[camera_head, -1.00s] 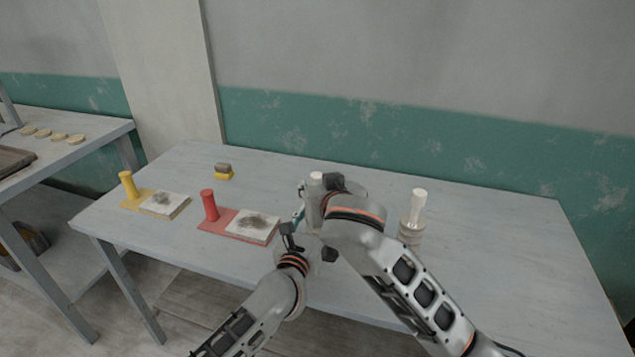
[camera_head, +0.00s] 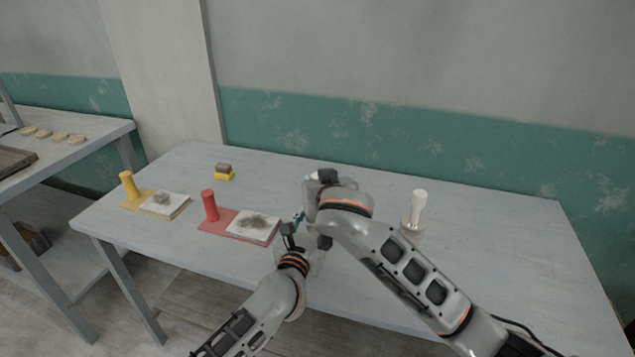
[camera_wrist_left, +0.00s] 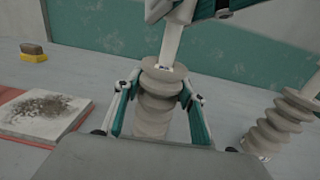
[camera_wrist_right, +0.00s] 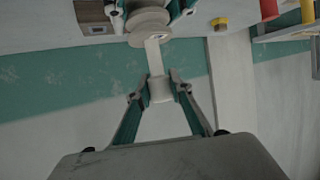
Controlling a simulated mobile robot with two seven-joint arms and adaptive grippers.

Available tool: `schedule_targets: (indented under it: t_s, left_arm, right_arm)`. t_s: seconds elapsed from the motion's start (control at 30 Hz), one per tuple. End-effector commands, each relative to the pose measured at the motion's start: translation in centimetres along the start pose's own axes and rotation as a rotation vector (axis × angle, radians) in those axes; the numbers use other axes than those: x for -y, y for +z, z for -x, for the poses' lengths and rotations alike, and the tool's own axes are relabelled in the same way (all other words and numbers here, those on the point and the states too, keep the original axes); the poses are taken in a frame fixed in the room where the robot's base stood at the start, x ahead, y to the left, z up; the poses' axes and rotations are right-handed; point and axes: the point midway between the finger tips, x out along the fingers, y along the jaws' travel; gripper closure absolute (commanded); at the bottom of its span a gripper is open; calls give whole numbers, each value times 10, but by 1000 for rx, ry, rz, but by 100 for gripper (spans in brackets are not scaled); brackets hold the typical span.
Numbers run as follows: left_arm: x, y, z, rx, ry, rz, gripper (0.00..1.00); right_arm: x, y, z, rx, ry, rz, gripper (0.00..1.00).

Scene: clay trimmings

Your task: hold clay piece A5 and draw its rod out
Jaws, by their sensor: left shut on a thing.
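A ribbed grey-beige clay piece (camera_wrist_left: 158,105) stands upright between the fingers of my left gripper (camera_wrist_left: 159,92), which is shut on it. No label A5 is readable. A pale rod (camera_wrist_left: 170,45) rises from its top, and my right gripper is above, partly in view. In the right wrist view, the rod's end (camera_wrist_right: 160,90) lies between the fingertips of my right gripper (camera_wrist_right: 161,84). Whether they press on it is unclear. In the head view, my right arm hides most of the piece and rod.
A second ribbed piece (camera_wrist_left: 281,122) with a pale rod (camera_head: 419,200) stands to the right. Red (camera_head: 210,225) and yellow (camera_head: 133,202) bases with posts and smeared tiles lie to the left. A yellow-and-brown block (camera_head: 224,175) sits behind them. The table's right side is clear.

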Motion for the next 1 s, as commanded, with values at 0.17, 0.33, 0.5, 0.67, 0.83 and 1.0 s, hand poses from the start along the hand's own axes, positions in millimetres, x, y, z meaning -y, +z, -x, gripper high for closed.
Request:
schedule_targets:
  t_s: [0.17,0.33,0.5,0.67,0.83,1.0]
  left_arm:
    - [0,-1,0,-1,0,0,99]
    - [0,-1,0,-1,0,0,99]
    - [0,-1,0,-1,0,0,99]
    - [0,-1,0,-1,0,0,99]
    - [0,-1,0,-1,0,0,99]
    - [0,-1,0,-1,0,0,99]
  right_arm:
    - [0,0,0,0,0,0,100]
    - [0,0,0,0,0,0,100]
    - [0,-3,1,0,0,-1,100]
    - [0,-5,2,-1,-1,-2,100]
    - [0,-7,3,-1,0,-2,100]
    - [0,-9,4,-1,0,-1,100]
